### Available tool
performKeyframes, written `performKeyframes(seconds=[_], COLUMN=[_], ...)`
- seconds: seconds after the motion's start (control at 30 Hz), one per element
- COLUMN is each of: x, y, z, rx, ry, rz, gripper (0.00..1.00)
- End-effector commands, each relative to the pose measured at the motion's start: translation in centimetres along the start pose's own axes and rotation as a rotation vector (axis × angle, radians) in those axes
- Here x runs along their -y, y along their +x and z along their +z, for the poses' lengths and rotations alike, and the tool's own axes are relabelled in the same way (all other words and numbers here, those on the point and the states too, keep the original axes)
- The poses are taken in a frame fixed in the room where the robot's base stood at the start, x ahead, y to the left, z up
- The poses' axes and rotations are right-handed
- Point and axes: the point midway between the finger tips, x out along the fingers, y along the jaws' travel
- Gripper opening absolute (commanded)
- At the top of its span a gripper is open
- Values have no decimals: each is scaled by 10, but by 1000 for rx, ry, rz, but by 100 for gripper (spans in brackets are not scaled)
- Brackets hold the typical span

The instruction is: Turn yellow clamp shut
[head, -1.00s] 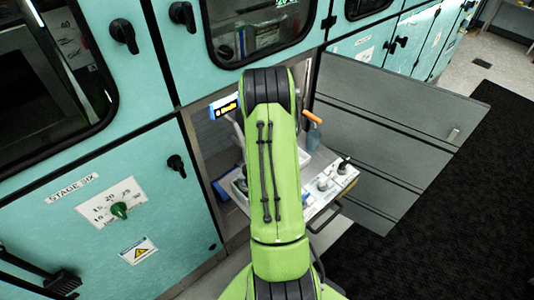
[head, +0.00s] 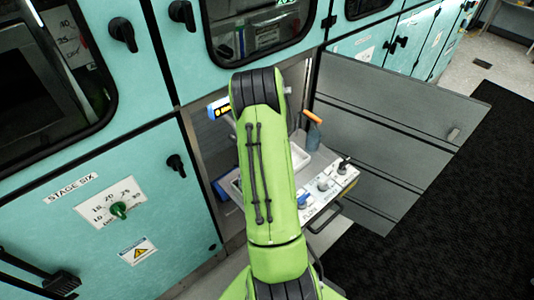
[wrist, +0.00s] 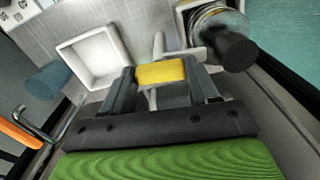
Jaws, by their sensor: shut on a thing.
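The yellow clamp (wrist: 161,73) shows in the wrist view as a yellow block between my two dark fingers. My gripper (wrist: 163,78) is shut on it. A pale grey stem shows just behind the clamp and under it. How far the clamp is turned cannot be told. In the head view my green arm hides the clamp and my gripper.
A white tray (wrist: 93,55) lies left of the clamp, and a dark cylinder on a metal fitting (wrist: 232,45) is close on the right. An orange-handled tool (head: 312,117) and a bottle (head: 313,138) stand near the open grey door (head: 390,130). A control panel (head: 327,185) is at the front.

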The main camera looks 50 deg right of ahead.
Motion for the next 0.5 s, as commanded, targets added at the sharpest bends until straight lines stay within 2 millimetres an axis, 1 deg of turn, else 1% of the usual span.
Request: performKeyframes(seconds=[0.2, 0.5], x=[0, 0], y=[0, 0], z=[-1, -1], rx=[-2, -2], ry=[-88, -129], rz=[1, 1], gripper=[29, 29])
